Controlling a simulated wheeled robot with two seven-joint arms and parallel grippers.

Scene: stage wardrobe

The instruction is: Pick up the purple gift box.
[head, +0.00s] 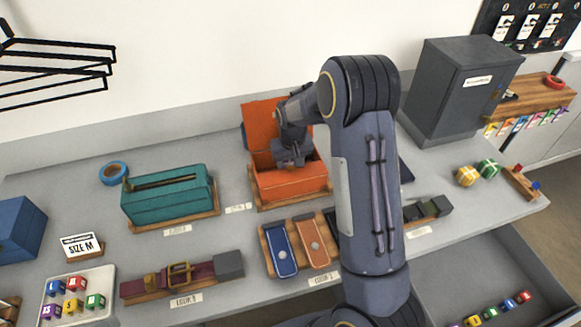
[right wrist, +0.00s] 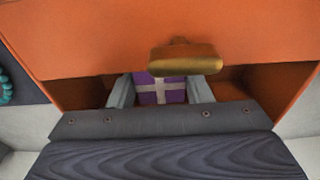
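The purple gift box (right wrist: 160,92) with a pale ribbon cross lies inside the orange case in the right wrist view. In the head view it is hidden behind my right gripper (head: 292,158). The orange case (head: 290,188) stands with its lid (head: 262,118) up. My right gripper (right wrist: 161,92) points down into the case. Its two pale fingers are apart, one on each side of the gift box; I cannot tell whether they touch it. My left gripper is not in view.
A teal case (head: 168,200) stands left of the orange case. Blue and orange items on a wooden stand (head: 299,246) lie in front. A grey cabinet (head: 460,90) stands at the back right. An open drawer (head: 480,285) is at lower right.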

